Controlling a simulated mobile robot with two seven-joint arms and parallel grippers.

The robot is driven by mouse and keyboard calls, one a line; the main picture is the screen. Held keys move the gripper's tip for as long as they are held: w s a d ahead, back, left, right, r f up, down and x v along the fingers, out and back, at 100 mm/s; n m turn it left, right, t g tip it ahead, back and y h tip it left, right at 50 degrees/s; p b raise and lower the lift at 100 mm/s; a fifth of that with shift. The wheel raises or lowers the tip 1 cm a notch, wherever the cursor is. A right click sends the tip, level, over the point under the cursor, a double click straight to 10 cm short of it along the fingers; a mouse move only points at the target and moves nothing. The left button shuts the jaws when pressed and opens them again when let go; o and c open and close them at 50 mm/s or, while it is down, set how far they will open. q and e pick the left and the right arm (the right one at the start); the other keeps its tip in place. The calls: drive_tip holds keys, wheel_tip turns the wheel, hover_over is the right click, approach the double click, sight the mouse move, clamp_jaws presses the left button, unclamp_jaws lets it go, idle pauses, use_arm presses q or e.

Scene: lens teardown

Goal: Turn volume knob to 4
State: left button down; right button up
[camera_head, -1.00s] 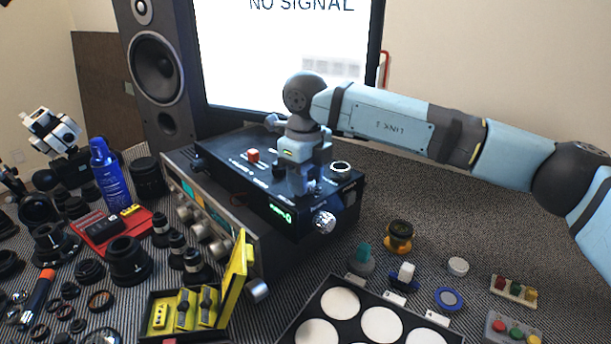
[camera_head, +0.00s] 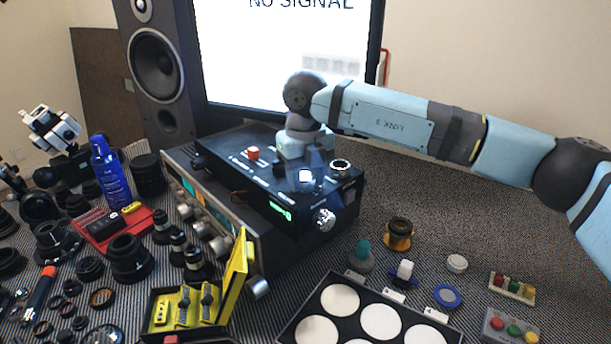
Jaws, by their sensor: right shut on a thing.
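A black box (camera_head: 235,166) with a green lit display (camera_head: 281,211) stands on a larger silver-fronted unit. A faceted silver knob (camera_head: 324,219) sticks out at the right of its front face; I take it for the volume knob. My right gripper (camera_head: 323,205) reaches down over the box's front right corner and is shut on the silver knob. The fingers are dark and blurred against the box, so their exact contact is hard to see. I cannot read the knob's number or pointer. My left gripper is not in view.
The box top also has a red button (camera_head: 253,153) and a round silver-rimmed part (camera_head: 341,167). A yellow case (camera_head: 236,272) stands open in front. A tray of white discs (camera_head: 341,300) lies front right. A monitor (camera_head: 290,60) and a speaker (camera_head: 155,65) stand behind.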

sight(306, 176)
drive_tip(key=shift+r, duration=0.1)
drive_tip(key=o, duration=0.9)
wheel_tip(306, 176, up, 14)
drive_tip(key=shift+f+p, duration=0.1)
drive_tip(key=shift+p, duration=0.85)
